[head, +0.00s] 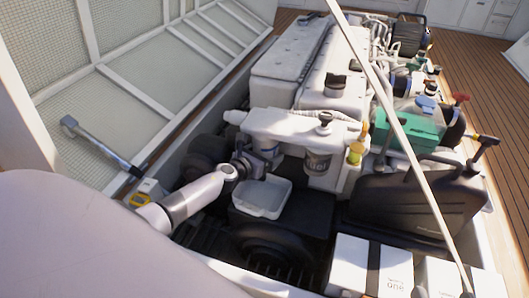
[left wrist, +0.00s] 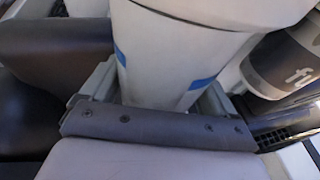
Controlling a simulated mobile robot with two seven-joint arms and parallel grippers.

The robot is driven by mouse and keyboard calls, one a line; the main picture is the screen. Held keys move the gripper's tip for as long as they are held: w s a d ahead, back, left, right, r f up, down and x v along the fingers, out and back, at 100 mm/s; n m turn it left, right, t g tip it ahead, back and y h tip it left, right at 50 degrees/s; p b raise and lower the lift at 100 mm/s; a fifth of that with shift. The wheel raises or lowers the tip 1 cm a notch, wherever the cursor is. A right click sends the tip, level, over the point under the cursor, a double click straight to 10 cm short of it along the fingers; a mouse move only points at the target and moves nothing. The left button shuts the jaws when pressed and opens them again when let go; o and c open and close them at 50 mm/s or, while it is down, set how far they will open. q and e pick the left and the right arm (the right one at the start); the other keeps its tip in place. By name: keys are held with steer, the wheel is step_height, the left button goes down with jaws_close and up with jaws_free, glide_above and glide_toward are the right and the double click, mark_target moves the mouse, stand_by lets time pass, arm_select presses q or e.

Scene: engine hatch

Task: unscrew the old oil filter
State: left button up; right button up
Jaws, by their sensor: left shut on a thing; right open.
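The old oil filter, a pale cylinder with blue marks, fills the middle of the left wrist view (left wrist: 165,65). It hangs upright under a white housing (head: 283,124). My left gripper (head: 254,162) is shut around it; in the left wrist view a finger shows on each side. In the head view the gripper and the housing hide much of this filter. A second canister with a dark label (head: 317,161) hangs to its right, apart from the gripper, and also shows in the left wrist view (left wrist: 285,65). I cannot make out my right gripper.
A white tray (head: 262,198) lies below the housing, right of my left wrist. A yellow bottle (head: 356,148), a black can (head: 415,205) and white boxes (head: 368,268) stand to the right. A pale prop (head: 395,115) crosses in front. The hatch frame (head: 112,72) stands at left.

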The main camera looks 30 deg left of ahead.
arm_select(q)
steer(key=shift+a+r+m+h, duration=0.1)
steer(key=shift+m+h, duration=0.4)
steer(key=shift+h, duration=0.1)
steer(key=o, duration=1.1)
